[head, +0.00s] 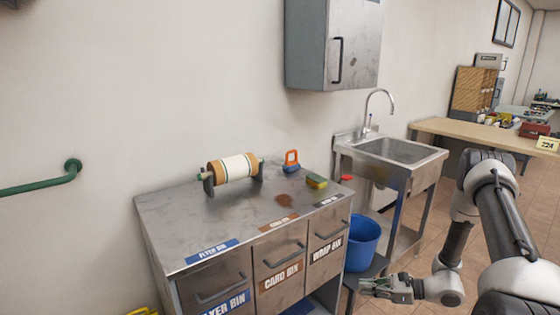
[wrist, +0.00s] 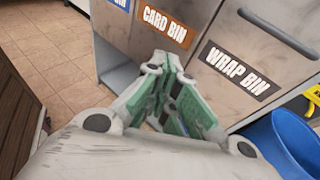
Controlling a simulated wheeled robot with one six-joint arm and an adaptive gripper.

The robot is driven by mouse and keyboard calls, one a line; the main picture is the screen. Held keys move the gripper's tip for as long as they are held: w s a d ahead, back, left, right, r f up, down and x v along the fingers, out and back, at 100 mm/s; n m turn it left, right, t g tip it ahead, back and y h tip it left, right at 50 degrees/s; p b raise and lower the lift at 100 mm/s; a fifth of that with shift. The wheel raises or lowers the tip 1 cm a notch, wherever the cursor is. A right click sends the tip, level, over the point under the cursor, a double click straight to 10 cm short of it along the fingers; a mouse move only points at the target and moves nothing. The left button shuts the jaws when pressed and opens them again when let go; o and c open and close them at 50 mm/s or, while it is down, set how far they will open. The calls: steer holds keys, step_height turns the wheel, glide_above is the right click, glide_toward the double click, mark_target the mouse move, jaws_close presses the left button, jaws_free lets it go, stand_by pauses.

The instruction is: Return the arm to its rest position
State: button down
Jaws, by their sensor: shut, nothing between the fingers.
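My gripper (head: 388,287) is low at the right in the head view, in front of the metal cabinet and apart from it. In the wrist view my gripper (wrist: 172,88) has green-lined fingers, shut and empty, pointing toward the cabinet front near the card bin label (wrist: 166,28) and the wrap bin label (wrist: 237,70). My arm (head: 490,215) is bent and comes in from the right edge of the head view.
The cabinet (head: 170,215) carries a paper roll (head: 233,168), an orange-handled tool (head: 291,161) and a sponge (head: 317,182). A blue bucket (head: 362,243) stands near my gripper. A sink (head: 400,150) and a wooden table (head: 450,130) stand behind. Tiled floor is open at the right.

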steer(key=s+d+r+n+h, duration=0.2)
steer(key=s+r+n+h, duration=0.2)
steer(key=r, duration=1)
steer(key=s+d+r+n+h, duration=0.3)
steer(key=s+r+n+h, duration=0.2)
steer(key=s+r+n, duration=0.5)
steer(key=s+d+r+n+g+h, duration=0.1)
steer(key=s+r+n+h, duration=0.3)
steer(key=r, duration=1.6)
steer(key=s+d+n, duration=0.1)
steer(key=s+n, duration=0.3)
steer(key=s, duration=0.3)
steer(key=shift+s+d+r+h, duration=0.15)
steer(key=shift+s+r+h, duration=0.1)
steer(key=shift+h, duration=0.15)
